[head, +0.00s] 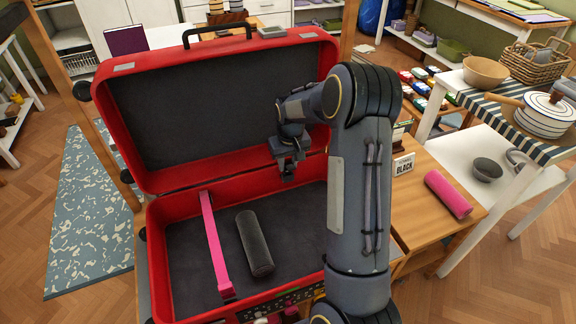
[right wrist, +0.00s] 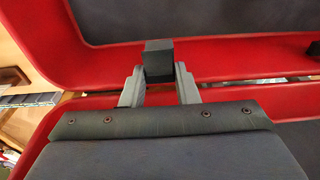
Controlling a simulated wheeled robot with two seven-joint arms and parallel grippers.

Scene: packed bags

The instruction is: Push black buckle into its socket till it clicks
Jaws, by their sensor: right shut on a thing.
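My right gripper (head: 286,168) is over the right part of the open red suitcase, near the hinge side, with its fingers pointing down. In the right wrist view it is shut on a small black block (right wrist: 159,58), which looks like the black buckle and sticks out past the fingertips. The red suitcase wall shows behind it. I cannot make out the buckle's socket; my right arm covers the right part of the suitcase. My left gripper is not in view.
The red suitcase (head: 162,183) holds a dark grey roll (head: 254,244) and a pink strap (head: 214,245). A sign reading BLACK (head: 403,164) and a pink roll (head: 447,194) are on the wooden table at right. Bowls and a striped pot (head: 545,113) stand farther right.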

